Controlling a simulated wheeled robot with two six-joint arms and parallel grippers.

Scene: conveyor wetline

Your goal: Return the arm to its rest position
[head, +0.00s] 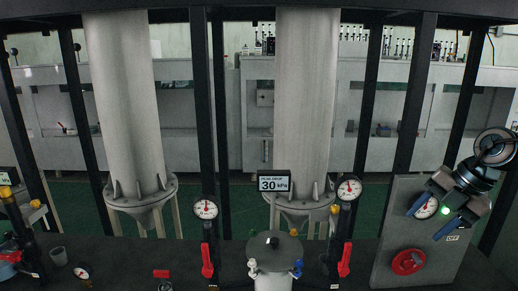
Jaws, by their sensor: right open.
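My right gripper (424,226) is at the right side of the head view, its arm coming in from the right edge. A lit green lamp (445,211) also shows between the fingers. I cannot tell whether the fingers touch the panel. My left gripper is not in view.
A red handwheel (408,262) is low on the panel. Left of it are gauges (349,188) (205,209) with red levers (344,259) (207,261), a lidded grey vessel (273,262) and a "30 kPa" sign (274,184). Two thick columns (125,100) (305,90) and dark posts stand behind.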

